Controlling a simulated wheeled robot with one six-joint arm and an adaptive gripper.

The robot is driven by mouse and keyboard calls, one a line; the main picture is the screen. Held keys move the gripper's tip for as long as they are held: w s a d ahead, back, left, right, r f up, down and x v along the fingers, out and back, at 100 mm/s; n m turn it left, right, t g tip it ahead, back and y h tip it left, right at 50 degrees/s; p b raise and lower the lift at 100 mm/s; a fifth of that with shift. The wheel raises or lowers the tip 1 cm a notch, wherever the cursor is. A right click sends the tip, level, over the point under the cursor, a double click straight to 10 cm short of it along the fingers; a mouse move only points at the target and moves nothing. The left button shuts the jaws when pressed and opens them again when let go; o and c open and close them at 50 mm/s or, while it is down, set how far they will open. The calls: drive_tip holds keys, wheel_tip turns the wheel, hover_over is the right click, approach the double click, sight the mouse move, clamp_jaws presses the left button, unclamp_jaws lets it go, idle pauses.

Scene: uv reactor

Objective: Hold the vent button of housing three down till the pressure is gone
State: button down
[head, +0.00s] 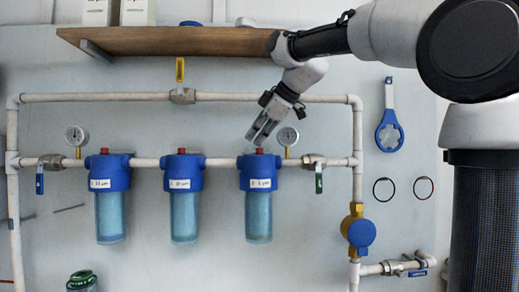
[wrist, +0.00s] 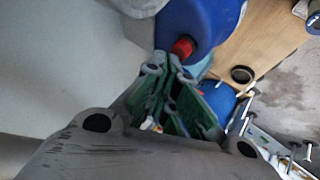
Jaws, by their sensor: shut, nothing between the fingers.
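Housing three (head: 258,214) is the rightmost of the blue filter housings on the white pipe, with a blue cap and a translucent blue bowl. Its red vent button (head: 259,151) sits on top of the cap. My gripper (head: 256,138) is shut and empty, pointing down just above this button. In the wrist view the red button (wrist: 182,47) shows just beyond my fingertips (wrist: 169,68). I cannot tell whether they touch it. A round pressure gauge (head: 287,136) stands right of housing three; its needle is too small to read.
Two similar housings (head: 110,200) (head: 183,200) hang to the left, and another gauge (head: 75,135) is at far left. A green-handled valve (head: 319,180) is close on the right. A wooden shelf (head: 170,41) and the upper pipe (head: 230,97) run above.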

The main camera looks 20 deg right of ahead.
drive_tip(key=shift+f, duration=0.45)
idle(0.9)
drive_tip(key=shift+r, duration=0.95)
drive_tip(key=shift+r, duration=2.5)
drive_tip(key=s+d+f+m+g+h, duration=0.1)
drive_tip(key=s+d+f+m, duration=0.4)
drive_tip(key=s+f, duration=0.4)
drive_tip(key=s+d+f+m+g+h, duration=0.1)
drive_tip(key=s+d+f+m, duration=0.4)
drive_tip(key=s+f, duration=0.5)
drive_tip(key=s+d+f+m+g+h, duration=0.1)
drive_tip(key=s+d+f+m, duration=0.4)
drive_tip(key=s+f, duration=0.5)
wheel_tip(320, 180, down, 7)
drive_tip(key=shift+s+d+r+g+h, duration=0.15)
drive_tip(key=shift+s+d+g+h, duration=0.2)
drive_tip(key=shift+h, duration=0.45)
